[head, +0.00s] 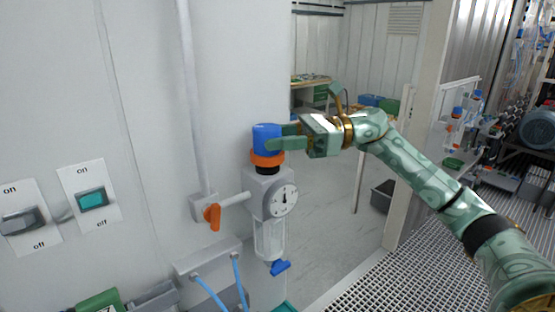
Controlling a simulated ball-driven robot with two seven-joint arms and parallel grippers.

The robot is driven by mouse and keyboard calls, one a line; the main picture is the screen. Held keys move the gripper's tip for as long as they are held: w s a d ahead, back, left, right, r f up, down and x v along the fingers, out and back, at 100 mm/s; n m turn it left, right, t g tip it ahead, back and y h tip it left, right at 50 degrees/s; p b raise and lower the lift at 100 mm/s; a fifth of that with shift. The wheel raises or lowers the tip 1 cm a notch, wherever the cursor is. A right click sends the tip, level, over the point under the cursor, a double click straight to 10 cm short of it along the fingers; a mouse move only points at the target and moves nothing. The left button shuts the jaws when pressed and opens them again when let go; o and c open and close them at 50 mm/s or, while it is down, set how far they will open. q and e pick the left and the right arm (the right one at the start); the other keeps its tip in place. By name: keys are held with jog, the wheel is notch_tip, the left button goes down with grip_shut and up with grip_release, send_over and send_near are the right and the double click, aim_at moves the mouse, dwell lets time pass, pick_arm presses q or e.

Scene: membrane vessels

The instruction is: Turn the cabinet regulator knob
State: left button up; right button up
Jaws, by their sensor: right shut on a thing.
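The regulator knob (265,139) is a blue cap above an orange ring (267,159), on top of the grey regulator body on the white cabinet wall. A round gauge (284,200) with a dark needle faces out on the body, and a clear bowl (270,240) hangs below. My right gripper (280,140) comes in from the right at knob height and is shut on the blue knob. A finger covers the knob's right part, and the far finger is mostly hidden. My left gripper is not in the head view.
An orange valve lever (212,217) sits left of the regulator, and a blue drain tap (280,267) is below it. Two on/off switches are further left: a grey one (22,221) and a teal one (92,198). A door post (413,150) stands behind my right arm.

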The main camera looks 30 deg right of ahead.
jog(key=shift+w+n+g+y+b, duration=0.15)
jog(key=shift+n+g+y+b, duration=0.15)
jog(key=shift+n+g+b, duration=0.45)
jog(key=shift+g, duration=0.25)
jog(key=o, duration=1)
jog(key=shift+r, duration=0.1)
jog(key=shift+p, duration=0.3)
